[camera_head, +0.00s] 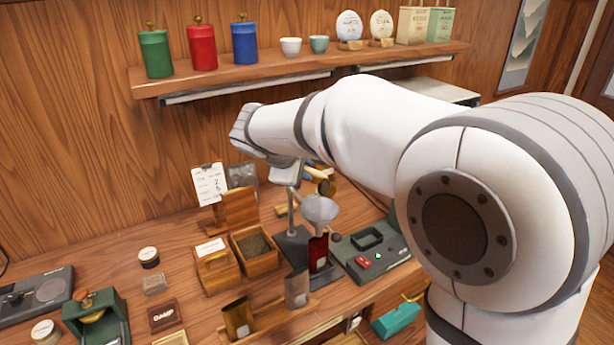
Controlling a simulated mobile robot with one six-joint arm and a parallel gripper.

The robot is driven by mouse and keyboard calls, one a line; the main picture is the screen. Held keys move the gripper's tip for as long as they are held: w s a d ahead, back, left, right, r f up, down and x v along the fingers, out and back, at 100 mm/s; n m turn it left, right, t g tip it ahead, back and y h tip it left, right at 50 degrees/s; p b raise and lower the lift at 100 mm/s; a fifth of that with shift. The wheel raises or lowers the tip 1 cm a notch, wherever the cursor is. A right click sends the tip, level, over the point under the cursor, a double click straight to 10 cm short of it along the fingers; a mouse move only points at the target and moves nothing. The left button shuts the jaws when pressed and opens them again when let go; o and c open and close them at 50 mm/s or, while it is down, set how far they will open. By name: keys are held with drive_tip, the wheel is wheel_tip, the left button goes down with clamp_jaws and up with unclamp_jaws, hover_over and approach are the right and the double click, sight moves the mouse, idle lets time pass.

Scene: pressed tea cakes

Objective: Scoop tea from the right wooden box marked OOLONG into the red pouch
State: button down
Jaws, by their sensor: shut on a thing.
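An open wooden box (262,268) on the counter holds dark loose tea (255,246). A second wooden box (215,277) with a pale label on top stands directly left of it; no box marking is readable. The red pouch (318,253) stands upright below a grey funnel (320,207), right of the open box. My gripper (300,175) is above the boxes and the funnel, partly hidden by my wrist. It is shut on what looks like a wooden-handled scoop (318,174). I cannot tell whether the scoop holds tea.
A dark green device (382,262) with a red button is right of the pouch. Two more pouches (237,318) (297,288) stand in front. A note (209,184) stands behind the boxes. A shelf with canisters (201,47) hangs above. My arm covers the right side.

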drive_tip(key=f+t+h+b, duration=0.1)
drive_tip(key=b, duration=0.2)
drive_tip(key=s+a+f+t+h+b, duration=0.1)
drive_tip(key=b, duration=0.3)
drive_tip(key=a+f+n+t+h+b, duration=0.1)
drive_tip(key=b, duration=0.2)
drive_tip(key=shift+s+h, duration=0.2)
drive_tip(key=shift+h, duration=0.1)
drive_tip(key=shift+a+r, duration=0.1)
drive_tip(key=shift+s, duration=0.1)
idle(0.7)
